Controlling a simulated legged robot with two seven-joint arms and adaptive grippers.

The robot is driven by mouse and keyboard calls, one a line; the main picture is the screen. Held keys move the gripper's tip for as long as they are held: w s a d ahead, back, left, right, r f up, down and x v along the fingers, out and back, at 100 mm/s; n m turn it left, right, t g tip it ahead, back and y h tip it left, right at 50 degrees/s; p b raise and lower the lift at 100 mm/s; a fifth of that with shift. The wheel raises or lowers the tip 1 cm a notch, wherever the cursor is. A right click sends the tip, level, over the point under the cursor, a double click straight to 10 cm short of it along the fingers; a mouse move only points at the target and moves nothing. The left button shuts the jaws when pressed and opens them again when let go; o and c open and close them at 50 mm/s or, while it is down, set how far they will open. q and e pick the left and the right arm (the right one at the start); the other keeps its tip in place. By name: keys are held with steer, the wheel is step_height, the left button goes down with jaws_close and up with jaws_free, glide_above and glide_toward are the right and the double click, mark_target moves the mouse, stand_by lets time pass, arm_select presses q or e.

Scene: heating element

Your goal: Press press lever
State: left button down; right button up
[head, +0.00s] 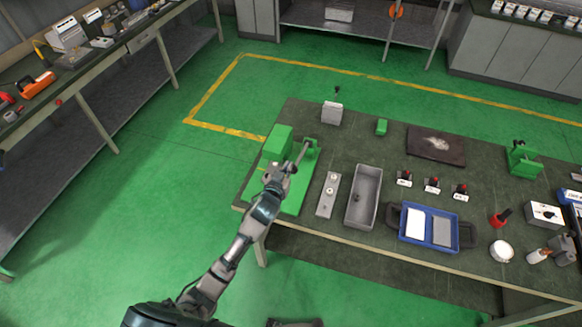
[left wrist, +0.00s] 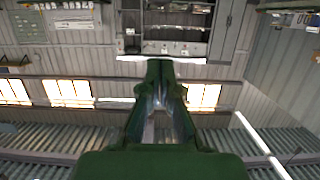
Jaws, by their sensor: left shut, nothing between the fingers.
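The green press (head: 279,143) stands on a green base plate (head: 293,200) at the left end of the workbench. Its lever, a thin grey rod (head: 303,152), slants from the right side of the press down toward my left gripper (head: 284,171). My left gripper is shut and empty, over the base plate in front of the press. It seems to be at the near end of the lever; I cannot tell whether they touch. In the left wrist view the closed fingers (left wrist: 160,78) point up the picture, and I make out no lever there. My right gripper is out of view.
Right of the base plate are a grey plate with buttons (head: 328,194) and a grey metal tray (head: 364,196). A blue tray (head: 429,227), several small red-handled switches and a dark board (head: 436,145) lie farther right. The green floor left of the bench is clear.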

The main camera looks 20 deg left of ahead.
arm_select(q)
steer(key=w+f, duration=0.4)
steer(key=f, duration=0.1)
steer(key=shift+p, duration=0.45)
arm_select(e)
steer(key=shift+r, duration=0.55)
arm_select(q)
steer(key=shift+w+d, duration=0.1)
steer(key=shift+f, duration=0.1)
